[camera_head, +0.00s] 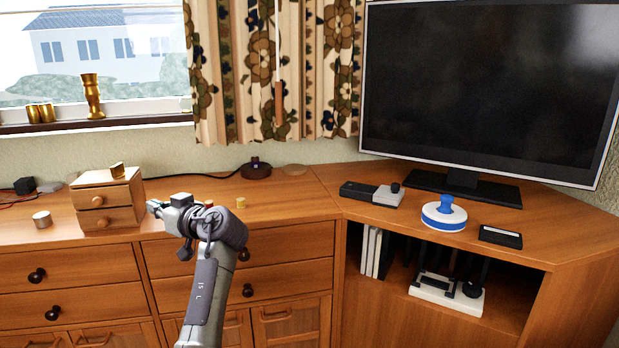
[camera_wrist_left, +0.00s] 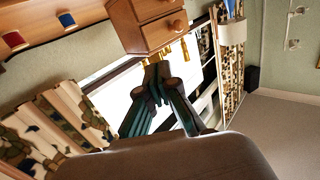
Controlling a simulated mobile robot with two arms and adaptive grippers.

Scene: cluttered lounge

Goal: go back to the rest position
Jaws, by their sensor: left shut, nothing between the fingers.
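My left gripper (camera_head: 155,208) is raised over the front of the wooden sideboard (camera_head: 290,205), at the right side of a small wooden two-drawer box (camera_head: 107,198). In the left wrist view its fingertips (camera_wrist_left: 154,62) are together with nothing between them, close to the small box (camera_wrist_left: 148,22); whether they touch it I cannot tell. Both drawers of the box look shut. My right gripper is in neither view.
A gold piece (camera_head: 117,170) sits on the box and a small cylinder (camera_head: 41,218) stands left of it. A yellow piece (camera_head: 241,202) lies right of my gripper. A blue-and-white joystick (camera_head: 444,214), a console (camera_head: 372,194) and a television (camera_head: 490,85) stand at right.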

